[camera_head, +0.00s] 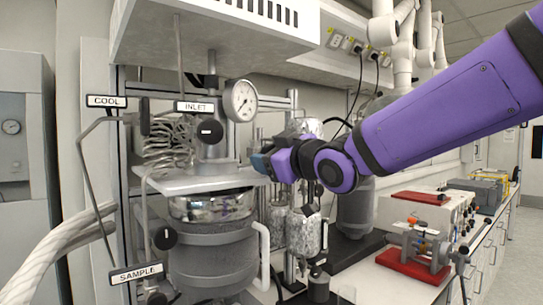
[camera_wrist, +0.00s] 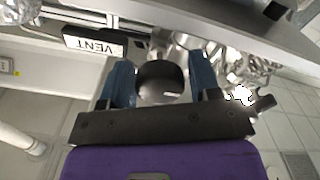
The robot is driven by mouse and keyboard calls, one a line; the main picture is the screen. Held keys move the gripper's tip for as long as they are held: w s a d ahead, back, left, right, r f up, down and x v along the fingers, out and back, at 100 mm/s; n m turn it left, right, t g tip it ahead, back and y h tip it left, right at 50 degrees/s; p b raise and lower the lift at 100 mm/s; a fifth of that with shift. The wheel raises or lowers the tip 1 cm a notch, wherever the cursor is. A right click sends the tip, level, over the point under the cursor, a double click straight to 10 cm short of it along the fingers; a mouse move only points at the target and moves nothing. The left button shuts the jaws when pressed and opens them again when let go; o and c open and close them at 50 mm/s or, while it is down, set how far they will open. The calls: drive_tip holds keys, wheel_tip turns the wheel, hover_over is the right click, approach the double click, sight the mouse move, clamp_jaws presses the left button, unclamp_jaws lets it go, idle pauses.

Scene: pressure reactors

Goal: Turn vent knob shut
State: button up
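The vent knob (camera_wrist: 160,80) is round and black with a pale mark on its face. In the wrist view it sits between the two blue fingers of my gripper (camera_wrist: 161,86), with a narrow gap seeming to show on each side. The fingers are apart, and I see no clear contact with the knob. The VENT label (camera_wrist: 95,42) appears upside down beside it. In the head view my gripper (camera_head: 262,163) is at the right edge of the reactor's top plate (camera_head: 195,181). The vent knob and its label are hidden there.
The INLET knob (camera_head: 210,131) and pressure gauge (camera_head: 241,100) stand left of my gripper. The SAMPLE knob (camera_head: 165,238) is lower left, near the reactor vessel (camera_head: 215,262). Foil-wrapped vessels (camera_head: 303,233) are just below and right. A shelf (camera_head: 215,35) hangs overhead.

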drive_tip(key=shift+s, duration=0.1)
drive_tip(key=v, duration=1)
drive_tip(key=shift+s+d, duration=0.25)
drive_tip(key=shift+d, duration=0.05)
drive_tip(key=s+d+f+m+g+h, duration=0.1)
drive_tip(key=d+f+m+h, duration=0.45)
drive_tip(key=d, duration=0.45)
drive_tip(key=s+d+f+m+g+h, duration=0.2)
drive_tip(key=s+d+f+m+g, duration=0.1)
drive_tip(key=s, duration=0.5)
drive_tip(key=s+d+f+m+g+h, duration=0.2)
drive_tip(key=s+d+f+m+g, duration=0.1)
drive_tip(key=s+d+f+g, duration=0.2)
wheel_tip(320, 180, down, 3)
drive_tip(key=s+d, duration=0.2)
drive_tip(key=shift+s+g, duration=0.4)
drive_tip(key=shift+d+r+m+h, duration=0.1)
drive_tip(key=shift+d+m+h, duration=0.05)
drive_tip(key=shift+m+h, duration=0.1)
